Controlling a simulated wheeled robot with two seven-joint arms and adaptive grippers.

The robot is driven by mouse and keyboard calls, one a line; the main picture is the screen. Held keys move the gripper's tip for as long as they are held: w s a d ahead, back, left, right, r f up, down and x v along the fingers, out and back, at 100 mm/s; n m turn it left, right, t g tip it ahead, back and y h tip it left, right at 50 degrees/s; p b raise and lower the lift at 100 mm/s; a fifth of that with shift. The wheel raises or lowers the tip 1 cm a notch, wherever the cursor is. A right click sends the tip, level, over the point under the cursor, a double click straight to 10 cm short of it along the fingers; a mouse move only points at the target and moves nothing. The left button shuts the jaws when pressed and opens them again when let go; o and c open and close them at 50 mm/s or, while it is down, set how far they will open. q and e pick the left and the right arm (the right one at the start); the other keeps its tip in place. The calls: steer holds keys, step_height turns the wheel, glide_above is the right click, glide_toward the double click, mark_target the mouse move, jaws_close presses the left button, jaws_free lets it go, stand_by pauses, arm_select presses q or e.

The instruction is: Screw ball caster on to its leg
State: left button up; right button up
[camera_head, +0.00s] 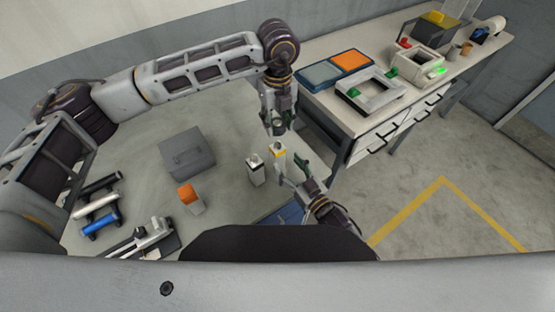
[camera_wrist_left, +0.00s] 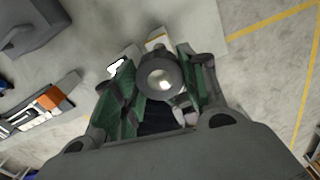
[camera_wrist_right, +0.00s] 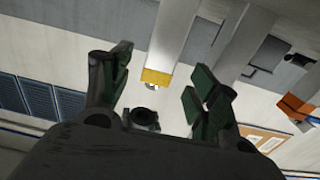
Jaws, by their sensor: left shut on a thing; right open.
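The ball caster (camera_wrist_left: 162,78), a round grey cup with a pale ball, sits between the fingers of my left gripper (camera_wrist_left: 158,68) in the left wrist view. My left gripper (camera_head: 278,124) is shut on it and hangs above the leg. The leg (camera_head: 278,158) is a pale post with a yellow band, standing upright in the head view. Its banded end (camera_wrist_right: 157,77) shows between the fingers of my right gripper (camera_wrist_right: 160,92). In the head view my right gripper (camera_head: 298,180) is open beside the leg; I cannot tell whether it touches.
A second pale post (camera_head: 255,172) stands just left of the leg. A grey box (camera_head: 187,153), an orange-topped block (camera_head: 190,197) and dark and blue cylinders (camera_head: 98,221) lie further left. A workbench (camera_head: 350,118) with trays stands at the back right. The yellow-lined floor is clear.

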mark_target(281, 157)
steer(key=shift+x, duration=3.2)
steer(key=shift+c, duration=0.4)
jaws_close()
